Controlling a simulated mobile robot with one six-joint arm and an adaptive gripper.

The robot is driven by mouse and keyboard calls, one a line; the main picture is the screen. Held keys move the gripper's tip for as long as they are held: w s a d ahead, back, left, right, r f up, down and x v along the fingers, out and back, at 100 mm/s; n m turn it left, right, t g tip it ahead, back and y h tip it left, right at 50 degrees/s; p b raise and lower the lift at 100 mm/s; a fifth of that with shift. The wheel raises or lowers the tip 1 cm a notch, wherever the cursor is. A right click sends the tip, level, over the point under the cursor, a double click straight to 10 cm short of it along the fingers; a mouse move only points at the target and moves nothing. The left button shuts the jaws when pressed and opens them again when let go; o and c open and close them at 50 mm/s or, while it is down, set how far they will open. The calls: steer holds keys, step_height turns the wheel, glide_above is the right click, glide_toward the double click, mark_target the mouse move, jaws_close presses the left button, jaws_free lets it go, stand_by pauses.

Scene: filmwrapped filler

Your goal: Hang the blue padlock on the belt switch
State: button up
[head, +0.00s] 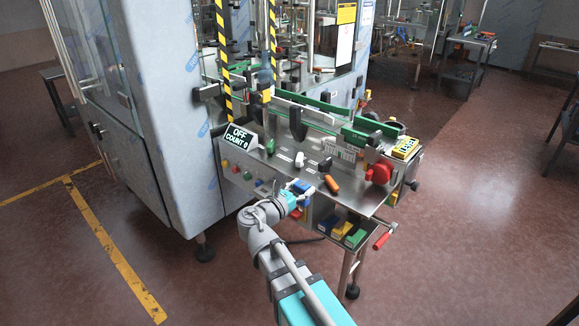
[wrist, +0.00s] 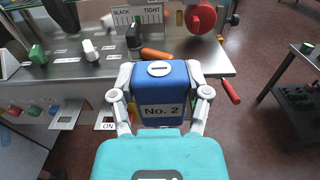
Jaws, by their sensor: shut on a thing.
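My gripper (wrist: 160,95) is shut on a blue padlock (wrist: 165,85), a block marked "No. 2" with a slotted white disc on its top face. No shackle shows. In the head view my gripper (head: 297,191) holds the blue padlock (head: 303,187) just in front of the machine's front panel. The fingers grip it from both sides. Labelled switch plates, one reading "ON" (wrist: 108,125), sit on the panel to the left of the padlock in the wrist view. I cannot tell which one is the belt switch.
The steel bench top (head: 290,160) carries an orange-handled tool (head: 332,184), a white knob (head: 299,159), a green knob (head: 270,146) and a red wheel (head: 379,173). A display (head: 238,137) reads "OFF COUNT 0". Coloured blocks (head: 340,230) sit below. A red handle (head: 383,239) juts out at right.

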steer(key=shift+d, duration=0.15)
steer(key=shift+w, duration=0.2)
steer(key=w+a+f+b, duration=0.1)
steer(key=w+a, duration=0.2)
steer(key=w, duration=0.3)
steer(key=w+a+f+b, duration=0.2)
steer(key=w, duration=0.4)
steer(key=shift+w+a, duration=0.35)
steer(key=shift+a, duration=0.05)
steer(key=shift+f, duration=0.15)
step_height(320, 180, down, 9)
steer(key=b, duration=0.9)
stand_by(0.6)
steer(key=shift+f+b, duration=0.35)
steer(key=shift+b, duration=0.2)
stand_by(0.9)
stand_by(0.5)
